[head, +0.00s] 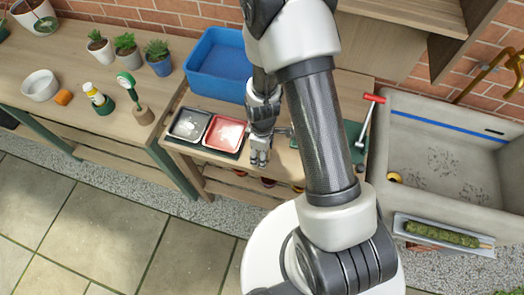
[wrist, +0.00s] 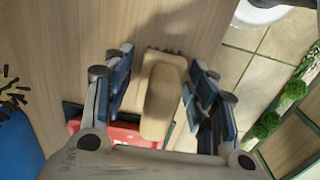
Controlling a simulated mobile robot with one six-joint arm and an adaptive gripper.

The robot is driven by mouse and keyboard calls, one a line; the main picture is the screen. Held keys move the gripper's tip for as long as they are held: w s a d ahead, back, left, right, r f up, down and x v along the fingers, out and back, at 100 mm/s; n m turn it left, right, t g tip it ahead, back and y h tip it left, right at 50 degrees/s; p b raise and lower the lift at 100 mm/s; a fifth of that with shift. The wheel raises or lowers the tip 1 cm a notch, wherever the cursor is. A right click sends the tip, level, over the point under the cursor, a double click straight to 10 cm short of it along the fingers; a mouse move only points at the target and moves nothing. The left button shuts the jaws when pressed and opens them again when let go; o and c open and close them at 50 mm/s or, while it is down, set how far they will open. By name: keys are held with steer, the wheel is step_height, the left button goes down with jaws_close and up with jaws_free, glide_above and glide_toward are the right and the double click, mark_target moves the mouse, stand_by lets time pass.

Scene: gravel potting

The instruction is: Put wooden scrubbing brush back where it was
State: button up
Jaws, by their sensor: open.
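The wooden scrubbing brush (wrist: 160,95) shows in the wrist view as a pale tan block with a rounded raised top. It appears to rest on the wooden bench top (wrist: 165,25), with its near end by the red tray (wrist: 118,133). My gripper (wrist: 160,65) is open, with one finger on each side of the brush and a visible gap to each. In the head view my gripper (head: 260,157) points down just right of the red tray (head: 225,134). I cannot make out the brush there.
A dark tray (head: 189,125) sits left of the red one. A blue bin (head: 216,66) stands behind them. Right of my arm are a red-handled tool (head: 367,115) and a concrete sink (head: 440,145). The left bench (head: 60,80) holds small potted plants and a white bowl (head: 40,86).

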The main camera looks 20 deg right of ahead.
step_height(320, 180, up, 12)
steer(key=p, duration=0.4)
steer(key=s+r+m+t, duration=0.2)
steer(key=s+r+m, duration=0.15)
steer(key=r, duration=0.85)
steer(key=s+r+m+t, duration=0.1)
steer(key=s+r+m, duration=0.25)
steer(key=r, duration=0.75)
steer(key=s+r+m+t, duration=0.1)
steer(key=s+r+m, duration=0.2)
steer(key=s+r, duration=0.2)
steer(key=s, duration=0.3)
steer(key=shift+r+m+t, duration=0.2)
steer(key=shift+m+t, duration=0.1)
steer(key=shift+m, duration=0.1)
steer(key=shift+w, duration=0.1)
steer(key=shift+f+b, duration=0.65)
steer(key=shift+f, duration=0.05)
steer(key=shift+r, duration=0.15)
steer(key=shift+c, duration=0.2)
